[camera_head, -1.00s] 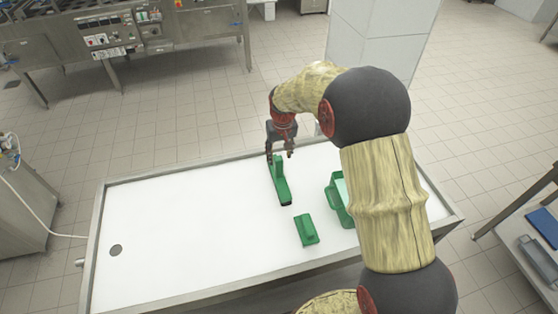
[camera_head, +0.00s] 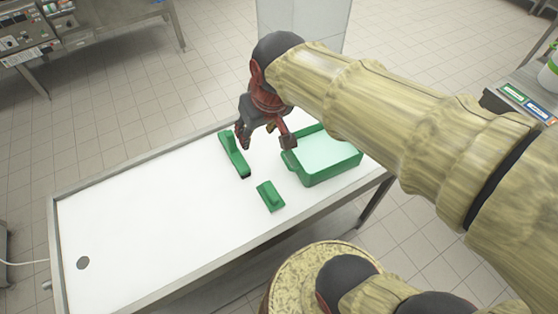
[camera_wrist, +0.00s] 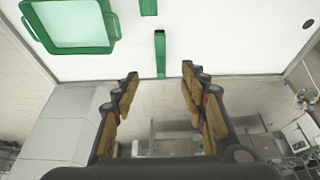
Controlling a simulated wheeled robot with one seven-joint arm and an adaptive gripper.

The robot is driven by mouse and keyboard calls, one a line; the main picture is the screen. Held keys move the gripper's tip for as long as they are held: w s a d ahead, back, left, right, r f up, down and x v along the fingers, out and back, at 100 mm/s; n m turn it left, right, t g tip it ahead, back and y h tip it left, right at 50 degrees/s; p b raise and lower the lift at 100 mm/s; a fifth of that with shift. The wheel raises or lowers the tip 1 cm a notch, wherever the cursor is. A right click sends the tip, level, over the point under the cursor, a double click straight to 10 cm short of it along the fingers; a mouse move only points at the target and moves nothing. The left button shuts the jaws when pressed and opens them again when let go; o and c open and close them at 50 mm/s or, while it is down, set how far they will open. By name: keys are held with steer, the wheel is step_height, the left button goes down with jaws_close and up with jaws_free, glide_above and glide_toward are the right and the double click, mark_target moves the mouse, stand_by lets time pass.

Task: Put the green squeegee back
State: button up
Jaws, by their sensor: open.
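The green squeegee (camera_head: 237,160) lies on the white table top (camera_head: 150,205), with a raised part at its far end and a dark near end. In the wrist view a narrow green piece that looks like the squeegee (camera_wrist: 160,52) lies beyond my fingertips, close to the table edge. My gripper (camera_head: 266,143) is open and empty. In the head view it hangs just right of the squeegee, between it and the green tub (camera_head: 335,176). The wrist view shows both fingers (camera_wrist: 160,72) spread with nothing between them. The squeegee appears apart from the fingers.
A smaller green block with a grip (camera_head: 270,196) lies in front of the tub; it shows partly in the wrist view (camera_wrist: 148,7). The left half of the table is clear except for a drain hole (camera_head: 83,263). A side table at right holds blue and green labelled items (camera_head: 525,101).

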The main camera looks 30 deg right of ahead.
steer(key=s+t, duration=0.1)
steer(key=s, duration=0.9)
steer(key=shift+f, duration=0.15)
steer(key=shift+f, duration=0.1)
step_height(320, 180, down, 4)
steer(key=b, duration=0.4)
steer(key=shift+w+r, duration=0.1)
steer(key=shift+r, duration=0.1)
steer(key=shift+c, duration=0.6)
